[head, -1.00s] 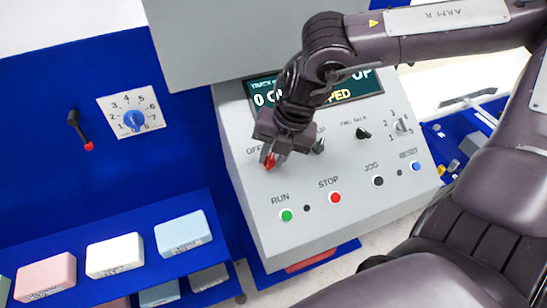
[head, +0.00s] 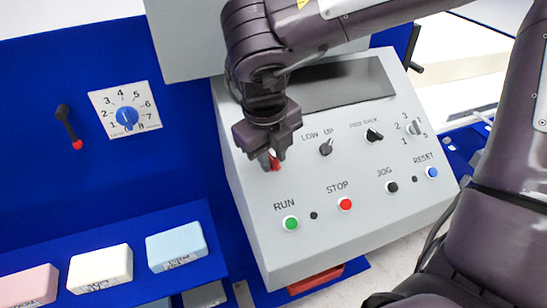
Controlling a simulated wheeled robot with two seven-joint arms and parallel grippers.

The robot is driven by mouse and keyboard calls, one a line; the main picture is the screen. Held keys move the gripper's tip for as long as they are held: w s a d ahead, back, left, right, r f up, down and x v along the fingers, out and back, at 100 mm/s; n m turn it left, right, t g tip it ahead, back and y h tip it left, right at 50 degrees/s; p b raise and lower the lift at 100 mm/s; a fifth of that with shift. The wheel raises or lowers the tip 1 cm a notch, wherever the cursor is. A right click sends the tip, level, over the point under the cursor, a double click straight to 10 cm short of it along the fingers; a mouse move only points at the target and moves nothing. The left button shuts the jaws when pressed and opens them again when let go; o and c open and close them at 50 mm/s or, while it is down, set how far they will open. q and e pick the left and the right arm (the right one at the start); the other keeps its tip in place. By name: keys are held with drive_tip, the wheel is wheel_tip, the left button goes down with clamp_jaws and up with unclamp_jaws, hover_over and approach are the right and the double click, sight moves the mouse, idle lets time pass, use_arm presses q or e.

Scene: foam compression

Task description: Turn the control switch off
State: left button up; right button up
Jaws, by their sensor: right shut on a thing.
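The grey control panel (head: 320,235) fills the middle of the head view. The red control switch (head: 275,161) is at its upper left, mostly hidden by my right gripper. My right gripper (head: 273,163) points down at the panel and is shut on the red switch. The label beside the switch is covered by the gripper. The panel's display (head: 345,82) is dark and blank. My left gripper is not in view.
The panel also has a green RUN button (head: 291,223), a red STOP button (head: 345,204) and several knobs. At left are a blue dial (head: 127,117), a red-tipped lever (head: 70,128) and a blue shelf (head: 130,250) with foam blocks.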

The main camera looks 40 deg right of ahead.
drive_tip(key=shift+a+n+h, duration=0.15)
drive_tip(key=shift+n+h, duration=0.65)
drive_tip(key=shift+n, duration=0.9)
drive_tip(key=o, duration=0.7)
drive_tip(key=shift+c, duration=0.2)
